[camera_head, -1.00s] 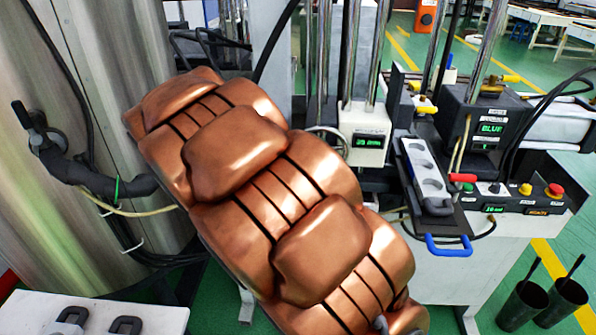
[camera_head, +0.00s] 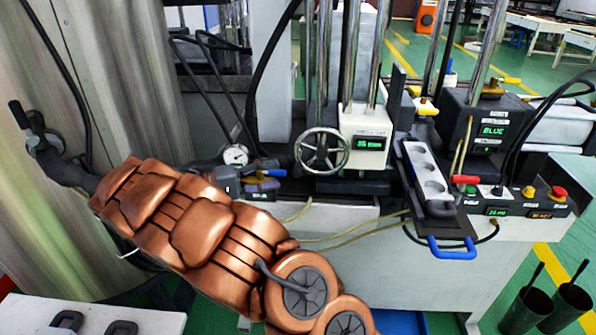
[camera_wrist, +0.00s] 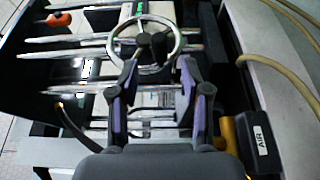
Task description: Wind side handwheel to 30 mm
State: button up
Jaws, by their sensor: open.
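The side handwheel (camera_head: 322,151) is a spoked metal wheel on the left of the white block. In the wrist view the handwheel (camera_wrist: 117,49) is at the top centre, with its dark hub and spokes in plain sight. My gripper (camera_wrist: 158,73) is open, its two dark fingers spread just below the hub in the picture. The fingertips overlap the near rim in this view; I cannot tell whether they touch it. The head view does not show my fingers clearly.
A round gauge (camera_head: 236,154) stands left of the wheel. A box marked AIR (camera_wrist: 262,140) is close to the right of my gripper. Upright metal columns (camera_head: 349,55) rise above the block. A tray with round cavities (camera_head: 416,146) and a button panel (camera_head: 520,204) are at right.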

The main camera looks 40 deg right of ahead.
aim_at(298, 171)
jog(key=shift+p+x, duration=0.55)
jog(key=shift+x, duration=3.05)
grip_shut()
